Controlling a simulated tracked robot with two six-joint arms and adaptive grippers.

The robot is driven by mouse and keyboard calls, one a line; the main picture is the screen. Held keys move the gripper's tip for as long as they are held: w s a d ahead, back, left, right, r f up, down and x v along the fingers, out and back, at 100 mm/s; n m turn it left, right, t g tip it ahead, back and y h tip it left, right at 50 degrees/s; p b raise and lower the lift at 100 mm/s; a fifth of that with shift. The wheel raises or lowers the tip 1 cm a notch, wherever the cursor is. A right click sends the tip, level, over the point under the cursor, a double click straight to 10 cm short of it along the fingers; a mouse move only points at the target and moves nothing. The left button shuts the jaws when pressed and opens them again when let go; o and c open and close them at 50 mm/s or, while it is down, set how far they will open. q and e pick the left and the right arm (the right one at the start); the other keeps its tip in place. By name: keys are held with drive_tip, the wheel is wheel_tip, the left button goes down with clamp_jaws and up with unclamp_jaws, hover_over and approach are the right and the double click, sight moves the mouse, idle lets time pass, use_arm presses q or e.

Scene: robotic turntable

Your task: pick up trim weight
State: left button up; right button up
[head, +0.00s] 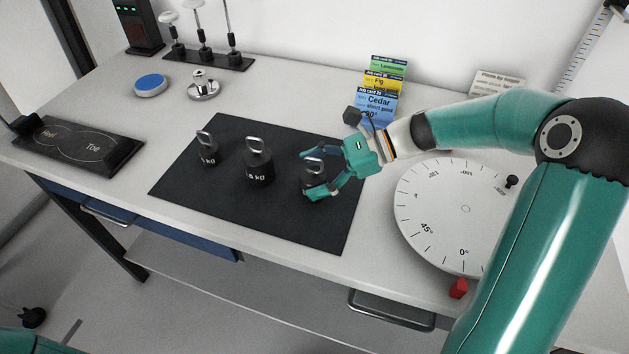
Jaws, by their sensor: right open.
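Three black weights with metal loop handles stand upright on a black mat (315,237). The left weight (208,154) is the smallest and the middle weight (258,168) is larger. The right weight (313,177) is partly hidden by my right gripper (308,175). That gripper is open, with its fingers on either side of the right weight. I cannot tell whether the fingers touch it. No weight is labelled trim weight legibly. My left gripper is not in view.
A white turntable dial (440,215) with degree marks lies right of the mat, with a red pointer (458,288) at its front. Job cards (376,105) stand behind my right gripper. A blue button (151,84), a metal knob piece (203,88) and a black Heel/Toe plate (75,145) are at left.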

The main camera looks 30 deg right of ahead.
drive_tip(key=shift+c, duration=0.3)
clamp_jaws()
drive_tip(key=shift+r, duration=0.1)
